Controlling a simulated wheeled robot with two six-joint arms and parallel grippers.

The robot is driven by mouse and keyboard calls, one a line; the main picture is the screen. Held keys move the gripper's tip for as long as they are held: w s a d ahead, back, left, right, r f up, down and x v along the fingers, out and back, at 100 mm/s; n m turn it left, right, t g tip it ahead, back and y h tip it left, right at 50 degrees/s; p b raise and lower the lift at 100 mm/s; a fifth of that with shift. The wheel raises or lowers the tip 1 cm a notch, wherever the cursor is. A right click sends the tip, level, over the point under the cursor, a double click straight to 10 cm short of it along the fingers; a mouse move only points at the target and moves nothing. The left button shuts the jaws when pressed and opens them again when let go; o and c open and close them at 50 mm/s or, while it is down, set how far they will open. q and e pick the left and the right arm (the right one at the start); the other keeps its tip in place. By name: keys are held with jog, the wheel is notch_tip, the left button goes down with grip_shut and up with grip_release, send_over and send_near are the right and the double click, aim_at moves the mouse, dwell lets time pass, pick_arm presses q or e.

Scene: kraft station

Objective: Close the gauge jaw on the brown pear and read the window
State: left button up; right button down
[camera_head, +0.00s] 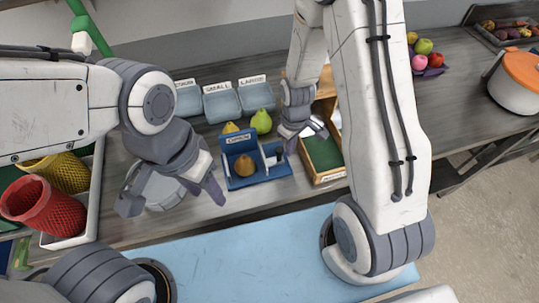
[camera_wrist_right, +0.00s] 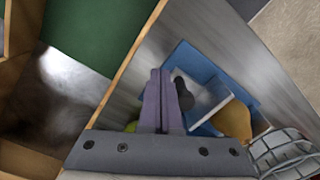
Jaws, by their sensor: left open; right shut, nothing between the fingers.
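The blue gauge (camera_head: 228,184) stands on the grey counter, with a label on its back wall. The brown pear (camera_head: 244,166) sits upright in it, left of the jaw with the dark knob (camera_head: 280,153). A gap shows between jaw and pear. In the right wrist view, the knob (camera_wrist_right: 183,93) is just right of my fingers and the pear (camera_wrist_right: 234,122) is further right. My right gripper (camera_head: 304,136) is shut and empty, close to the knob; contact is unclear. My left gripper (camera_head: 172,197) is open and empty, left of the gauge. The window cannot be read.
Three labelled grey bins (camera_head: 222,103) stand behind the gauge. A green pear (camera_head: 261,121) and a yellow fruit (camera_head: 230,128) lie behind it. A wooden tray with a green base (camera_head: 323,152) is at right.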

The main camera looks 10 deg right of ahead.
jog(key=shift+a, duration=0.25)
jog(key=shift+a, duration=0.75)
notch_tip(320, 180, up, 8)
jog(key=d+p, duration=0.1)
jog(key=p, duration=0.6)
jog(key=shift+d, duration=0.15)
